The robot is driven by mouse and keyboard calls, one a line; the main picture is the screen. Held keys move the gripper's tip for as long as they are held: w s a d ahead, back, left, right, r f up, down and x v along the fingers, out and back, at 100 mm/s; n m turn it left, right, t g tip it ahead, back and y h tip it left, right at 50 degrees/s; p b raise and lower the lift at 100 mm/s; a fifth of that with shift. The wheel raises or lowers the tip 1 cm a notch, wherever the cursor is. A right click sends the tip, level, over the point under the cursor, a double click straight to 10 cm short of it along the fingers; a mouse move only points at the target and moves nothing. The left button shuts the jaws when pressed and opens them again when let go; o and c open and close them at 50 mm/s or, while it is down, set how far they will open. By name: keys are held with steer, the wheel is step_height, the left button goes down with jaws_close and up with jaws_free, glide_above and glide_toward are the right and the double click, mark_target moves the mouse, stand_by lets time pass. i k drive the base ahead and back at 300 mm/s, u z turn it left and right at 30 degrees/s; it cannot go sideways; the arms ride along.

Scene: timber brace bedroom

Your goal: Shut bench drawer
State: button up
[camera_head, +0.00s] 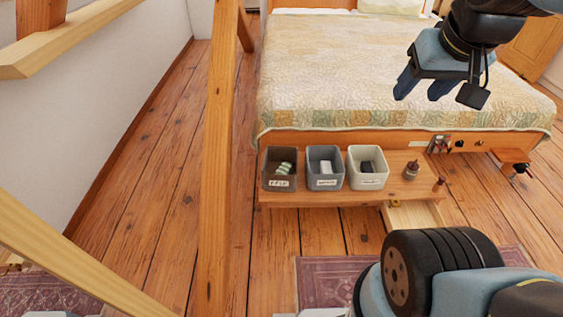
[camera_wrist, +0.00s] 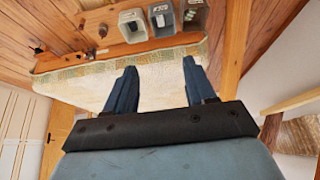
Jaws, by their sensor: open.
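The wooden bench (camera_head: 400,163) stands low at the foot of the bed. Its drawer (camera_head: 412,215) is pulled out from the front, right of the middle, with its pale inside showing. My arm hides the near part of the drawer in the head view. My gripper (camera_head: 424,90) is at the upper right, raised over the bed, well above and beyond the drawer. In the wrist view my gripper (camera_wrist: 161,86) has its two fingers spread wide with nothing between them. The bench (camera_wrist: 98,22) shows upside down there at the top, and I cannot make out the drawer.
Three labelled bins, dark (camera_head: 280,169), grey (camera_head: 325,167) and white (camera_head: 367,167), stand on the bench. A small brown bottle (camera_head: 411,170) is right of them. A timber post (camera_head: 217,170) rises at left. A small vise (camera_head: 437,145) sits at the bench's back. A patterned rug (camera_head: 325,281) lies in front.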

mark_target(414, 213)
steer(key=u, duration=1.55)
steer(key=i, duration=0.1)
steer(key=z, duration=3.15)
steer(key=k, duration=0.95)
steer(key=u, duration=0.4)
steer(key=i, duration=1)
steer(key=z, duration=0.05)
